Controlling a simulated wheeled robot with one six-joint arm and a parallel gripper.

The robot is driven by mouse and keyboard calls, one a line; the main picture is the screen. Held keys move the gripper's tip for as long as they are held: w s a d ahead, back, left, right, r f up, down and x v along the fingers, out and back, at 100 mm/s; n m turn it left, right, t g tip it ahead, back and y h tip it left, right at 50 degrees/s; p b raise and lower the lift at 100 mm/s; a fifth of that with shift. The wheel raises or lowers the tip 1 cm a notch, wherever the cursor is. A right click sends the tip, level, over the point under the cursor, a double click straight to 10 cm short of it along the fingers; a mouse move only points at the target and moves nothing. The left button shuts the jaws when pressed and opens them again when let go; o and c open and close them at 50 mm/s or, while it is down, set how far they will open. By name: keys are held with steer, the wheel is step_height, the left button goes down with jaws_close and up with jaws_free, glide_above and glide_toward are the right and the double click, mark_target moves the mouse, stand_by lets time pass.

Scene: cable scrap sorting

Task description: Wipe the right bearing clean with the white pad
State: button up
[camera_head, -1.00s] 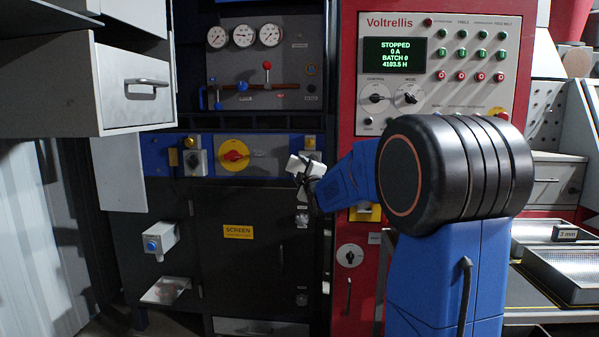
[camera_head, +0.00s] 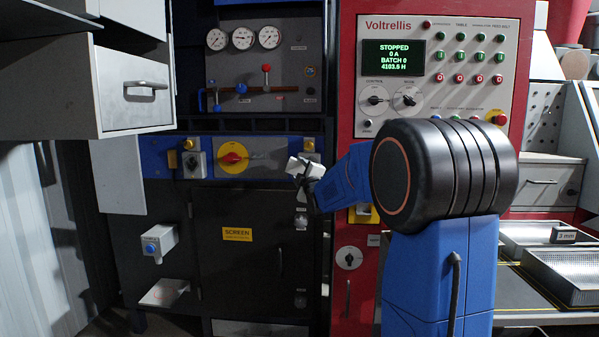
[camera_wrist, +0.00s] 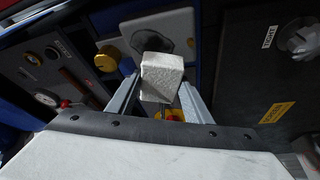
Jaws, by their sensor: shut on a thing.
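My gripper (camera_wrist: 158,98) is shut on the white pad (camera_wrist: 162,77), a pale block between its two fingers. In the head view the pad (camera_head: 296,166) is in front of the right bearing (camera_head: 309,157), whose grey housing is partly hidden behind it. In the wrist view the right bearing (camera_wrist: 182,22) is a grey block with a dark smudge on its face and a yellow knob (camera_wrist: 107,58) beside it. The pad's far end overlaps the lower part of the smudge; I cannot tell whether it touches.
A similar left bearing (camera_head: 195,165) sits on the blue beam, with a yellow-and-red rotary switch (camera_head: 233,158) between the two. A red control panel (camera_head: 345,225) stands to the right. A grey drawer cabinet (camera_head: 110,70) juts out at upper left. Metal trays (camera_head: 570,275) lie at the right.

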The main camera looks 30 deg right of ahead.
steer(key=shift+w+d, duration=0.55)
steer(key=shift+w, duration=0.25)
stand_by(0.4)
steer(key=s+d, duration=0.4)
steer(key=d, duration=0.2)
stand_by(0.9)
steer(key=shift+w+a, duration=0.45)
steer(key=shift+a, duration=0.3)
steer(key=shift+w+a, duration=0.45)
steer(key=shift+a, duration=0.3)
steer(key=shift+w+a, duration=0.6)
steer(key=shift+a, duration=0.15)
steer(key=shift+w+a, duration=0.55)
steer(key=shift+a, duration=0.2)
steer(key=shift+s+a, duration=0.55)
steer(key=shift+s, duration=0.3)
steer(key=shift+s+a, duration=0.55)
steer(key=shift+s, duration=0.25)
steer(key=shift+s+a, duration=0.55)
steer(key=shift+s, duration=0.3)
